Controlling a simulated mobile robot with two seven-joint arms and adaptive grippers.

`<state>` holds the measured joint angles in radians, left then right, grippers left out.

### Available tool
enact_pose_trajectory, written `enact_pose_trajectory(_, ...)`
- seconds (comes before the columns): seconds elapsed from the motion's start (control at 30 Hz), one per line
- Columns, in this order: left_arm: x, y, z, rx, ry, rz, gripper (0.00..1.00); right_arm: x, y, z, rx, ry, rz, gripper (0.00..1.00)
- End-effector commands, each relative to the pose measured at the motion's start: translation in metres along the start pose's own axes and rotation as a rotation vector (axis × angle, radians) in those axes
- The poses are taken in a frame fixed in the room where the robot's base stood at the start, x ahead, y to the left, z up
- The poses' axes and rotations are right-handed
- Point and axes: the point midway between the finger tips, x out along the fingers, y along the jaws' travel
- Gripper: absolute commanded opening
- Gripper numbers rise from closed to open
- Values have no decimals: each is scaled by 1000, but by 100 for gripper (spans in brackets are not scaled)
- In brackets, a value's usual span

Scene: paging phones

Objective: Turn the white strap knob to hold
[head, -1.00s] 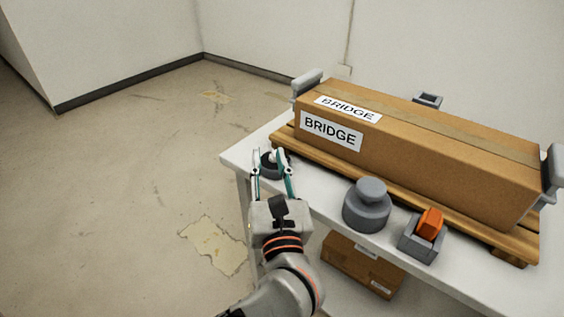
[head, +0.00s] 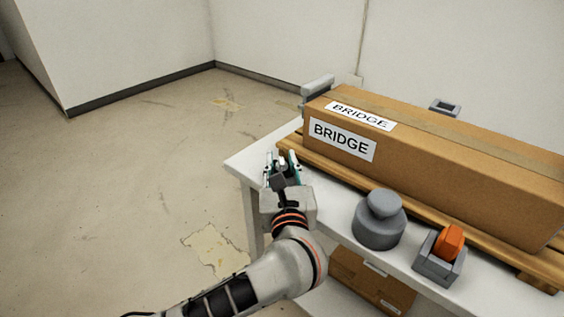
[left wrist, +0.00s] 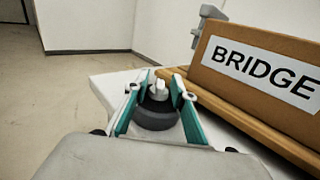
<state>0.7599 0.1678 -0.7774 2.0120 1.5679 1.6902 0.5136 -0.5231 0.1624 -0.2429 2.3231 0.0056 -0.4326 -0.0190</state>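The white knob (left wrist: 158,90) stands up from a round dark base (left wrist: 156,116) near the table's left corner. It shows clearly in the left wrist view. In the head view my gripper mostly hides it. My left gripper (head: 281,160) has its teal fingers spread on either side of the knob. In the left wrist view the gripper (left wrist: 154,86) shows gaps between its fingers and the knob, so it is open around it. Contact with the base cannot be told. My right gripper is in neither view.
A long cardboard box (head: 440,150) marked BRIDGE lies on a wooden pallet (head: 292,150) on the white table (head: 240,164). A grey round weight-like piece (head: 380,222) and a grey holder (head: 436,268) with an orange block (head: 449,242) stand in front. The floor to the left is clear.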

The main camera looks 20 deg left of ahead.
Motion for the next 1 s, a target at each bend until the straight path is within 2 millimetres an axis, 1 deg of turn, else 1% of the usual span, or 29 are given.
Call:
enact_pose_trajectory(0.17,0,0,0,0,0,0,25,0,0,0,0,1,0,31)
enact_pose_trajectory(0.2,0,0,0,0,0,0,15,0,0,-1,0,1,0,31)
enact_pose_trajectory(0.27,0,0,0,1,0,0,0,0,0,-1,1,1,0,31)
enact_pose_trajectory(0.5,0,0,-1,1,0,-5,0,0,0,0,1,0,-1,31)
enact_pose_trajectory(0.67,0,1,-2,3,1,-42,0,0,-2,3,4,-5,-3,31)
enact_pose_trajectory(0.87,0,2,-4,5,3,-154,0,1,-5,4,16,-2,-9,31)
enact_pose_trajectory(1.0,0,2,-5,7,3,-271,0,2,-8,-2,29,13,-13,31)
